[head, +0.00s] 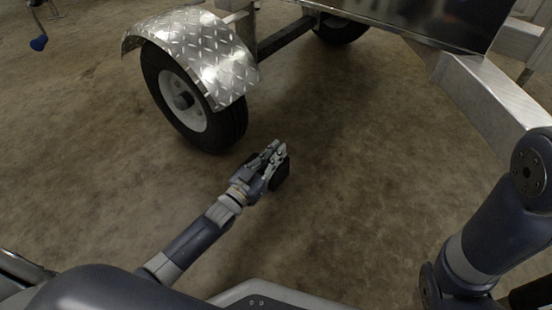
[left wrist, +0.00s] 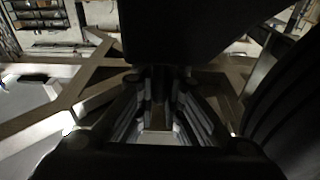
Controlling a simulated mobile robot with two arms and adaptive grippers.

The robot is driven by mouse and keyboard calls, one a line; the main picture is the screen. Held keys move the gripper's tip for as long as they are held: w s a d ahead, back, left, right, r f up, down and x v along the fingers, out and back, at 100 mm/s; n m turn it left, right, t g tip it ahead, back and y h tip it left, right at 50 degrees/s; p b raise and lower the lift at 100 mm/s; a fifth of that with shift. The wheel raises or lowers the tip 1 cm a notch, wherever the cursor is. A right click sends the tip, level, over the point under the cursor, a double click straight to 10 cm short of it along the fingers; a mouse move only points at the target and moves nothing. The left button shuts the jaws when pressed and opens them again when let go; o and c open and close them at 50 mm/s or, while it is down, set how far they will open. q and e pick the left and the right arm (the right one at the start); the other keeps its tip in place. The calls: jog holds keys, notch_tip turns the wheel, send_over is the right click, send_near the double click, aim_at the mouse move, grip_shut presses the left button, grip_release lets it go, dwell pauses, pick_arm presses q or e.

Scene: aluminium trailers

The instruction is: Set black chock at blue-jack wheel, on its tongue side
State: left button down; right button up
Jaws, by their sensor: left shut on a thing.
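The black chock (head: 281,176) is in my left gripper (head: 272,156), low over the concrete floor. In the left wrist view the chock (left wrist: 185,30) is a dark block across the top, beyond the fingers of my gripper (left wrist: 160,85), which are shut on it. A trailer wheel (head: 190,98) with a black tyre and pale rim stands under a diamond-plate fender. The chock is to the right of this tyre, with a gap. A dark tyre (left wrist: 290,115) fills the right of the left wrist view. A blue-tipped jack part (head: 38,43) shows at top left. My right gripper is out of view.
An aluminium beam (head: 490,95) of the trailer frame runs along the right. A second tyre (head: 341,29) shows at the top. Bare floor (head: 350,190) lies between the chock and the beam. Frame beams (left wrist: 50,120) cross the left wrist view.

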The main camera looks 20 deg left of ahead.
pick_arm(q)
jog(key=shift+f+b, duration=0.75)
jog(key=shift+f, duration=0.15)
jog(key=c, duration=1.7)
grip_release()
jog(key=p+v, duration=0.6)
jog(key=v, duration=0.6)
